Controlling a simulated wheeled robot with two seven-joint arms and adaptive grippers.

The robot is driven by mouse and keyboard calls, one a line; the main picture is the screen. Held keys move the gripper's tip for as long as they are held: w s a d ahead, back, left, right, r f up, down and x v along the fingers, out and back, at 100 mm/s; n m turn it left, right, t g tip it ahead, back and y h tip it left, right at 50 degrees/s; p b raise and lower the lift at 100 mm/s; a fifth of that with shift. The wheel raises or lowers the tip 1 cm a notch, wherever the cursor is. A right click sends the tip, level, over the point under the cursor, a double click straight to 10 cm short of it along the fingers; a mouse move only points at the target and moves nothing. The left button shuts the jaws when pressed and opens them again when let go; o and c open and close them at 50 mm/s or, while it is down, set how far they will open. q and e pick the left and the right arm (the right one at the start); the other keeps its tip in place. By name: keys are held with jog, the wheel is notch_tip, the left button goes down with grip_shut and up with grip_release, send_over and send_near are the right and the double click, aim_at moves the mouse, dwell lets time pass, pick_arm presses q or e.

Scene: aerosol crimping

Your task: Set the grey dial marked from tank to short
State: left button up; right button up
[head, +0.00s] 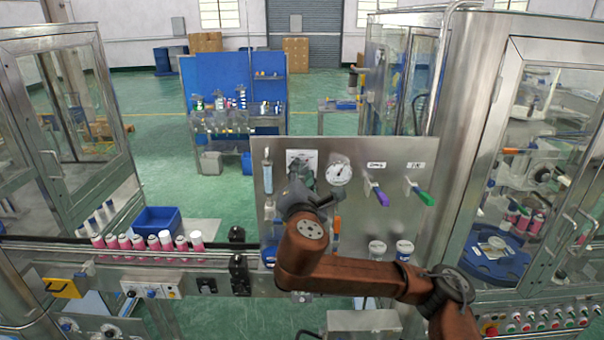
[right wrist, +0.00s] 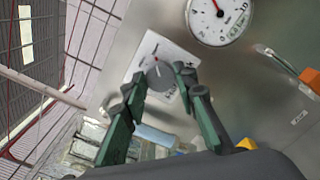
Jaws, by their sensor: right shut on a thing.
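The grey dial (right wrist: 158,69) shows in the right wrist view as a round knob with a red mark, in front of a white printed card on the steel panel. My right gripper (right wrist: 160,82) has its two fingertips on either side of the dial and is shut on it. In the head view my right gripper (head: 301,188) reaches up to the panel just below the white card (head: 302,155) and hides the dial there. The words on the card are too small to read. My left gripper is in neither view.
A round pressure gauge (head: 339,172) sits right of the card. Purple (head: 380,196) and green (head: 424,197) lever handles are further right on the panel (head: 360,240). An orange handle (right wrist: 310,78) shows near the gripper. Several pink cans (head: 138,242) stand on the conveyor at left.

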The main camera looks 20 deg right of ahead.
jog(key=o, duration=1.2)
jog(key=shift+c, duration=0.2)
jog(key=shift+s, duration=0.25)
jog(key=v, duration=0.7)
jog(key=shift+a, duration=0.1)
